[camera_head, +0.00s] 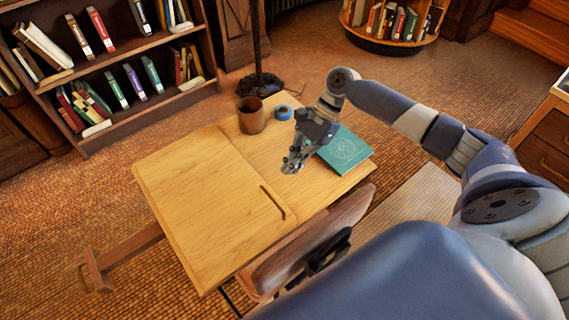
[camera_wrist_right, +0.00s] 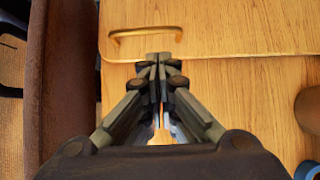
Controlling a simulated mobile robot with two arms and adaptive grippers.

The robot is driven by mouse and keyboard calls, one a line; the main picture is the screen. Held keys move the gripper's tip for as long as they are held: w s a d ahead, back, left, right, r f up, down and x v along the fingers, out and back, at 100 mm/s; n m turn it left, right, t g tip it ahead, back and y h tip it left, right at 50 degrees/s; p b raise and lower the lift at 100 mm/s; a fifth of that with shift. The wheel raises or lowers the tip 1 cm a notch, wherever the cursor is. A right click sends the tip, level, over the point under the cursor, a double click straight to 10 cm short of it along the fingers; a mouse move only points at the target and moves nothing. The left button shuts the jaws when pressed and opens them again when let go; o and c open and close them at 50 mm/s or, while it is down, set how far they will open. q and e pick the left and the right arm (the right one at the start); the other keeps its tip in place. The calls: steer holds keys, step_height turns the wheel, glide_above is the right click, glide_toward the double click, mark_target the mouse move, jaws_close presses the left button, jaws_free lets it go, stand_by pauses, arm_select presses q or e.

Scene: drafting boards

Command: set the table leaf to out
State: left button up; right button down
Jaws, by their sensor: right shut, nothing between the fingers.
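The table leaf (camera_head: 205,205) is a light wooden panel lying on the left part of the drafting table (camera_head: 240,135). A slim bar handle (camera_head: 272,202) sits near its right edge, at the front corner. In the right wrist view the leaf (camera_wrist_right: 230,30) fills the top, with the brass-coloured handle (camera_wrist_right: 146,33) near its edge. My right gripper (camera_head: 291,165) is shut and empty, over the table to the right of the leaf. In the right wrist view its fingertips (camera_wrist_right: 158,57) overlap the leaf's edge, just short of the handle. I cannot tell their height. My left gripper is not in view.
A brown cup (camera_head: 251,116), a blue tape roll (camera_head: 283,112) and a teal book (camera_head: 346,150) lie on the table's right part. A chair (camera_head: 310,245) stands close at the front edge. Bookshelves (camera_head: 120,75) stand behind.

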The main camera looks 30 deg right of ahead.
steer(key=x, duration=0.3)
steer(key=shift+s+a+f, duration=0.1)
steer(key=shift+a+f, duration=0.1)
steer(key=shift+f, duration=0.05)
steer(key=x, duration=0.2)
steer(key=shift+a+f, duration=0.4)
steer(key=shift+f, duration=0.1)
steer(key=shift+a+f, duration=0.15)
steer(key=shift+f, duration=0.15)
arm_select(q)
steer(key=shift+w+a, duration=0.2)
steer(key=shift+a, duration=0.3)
